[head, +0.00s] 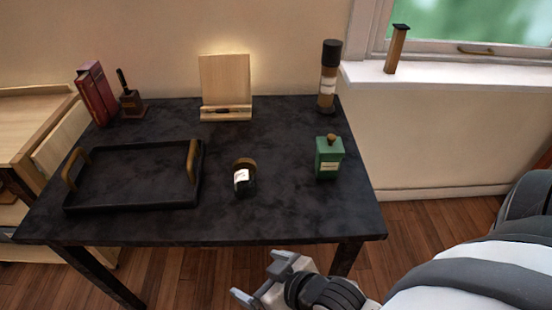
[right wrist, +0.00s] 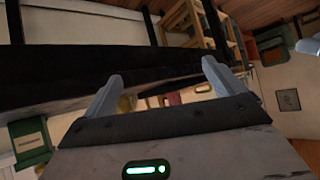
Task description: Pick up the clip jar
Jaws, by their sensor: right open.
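The clip jar appears to be the small dark jar (head: 244,182) with a brown lid and a white label. It stands upright on the black table, right of the tray, toward the front. My right gripper (head: 260,278) is open and empty, in front of the table's front edge and apart from the jar. In the right wrist view its two fingers (right wrist: 160,88) are spread with nothing held between them. I cannot make out the jar in that view. My left gripper does not show in the head view.
The black table (head: 280,220) has a black tray (head: 130,202) with brown handles at left. A green bottle (head: 328,160) stands right of the jar, a tall dark-capped cylinder (head: 328,78) behind. A wooden stand (head: 226,88) and red books (head: 96,95) are at the back.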

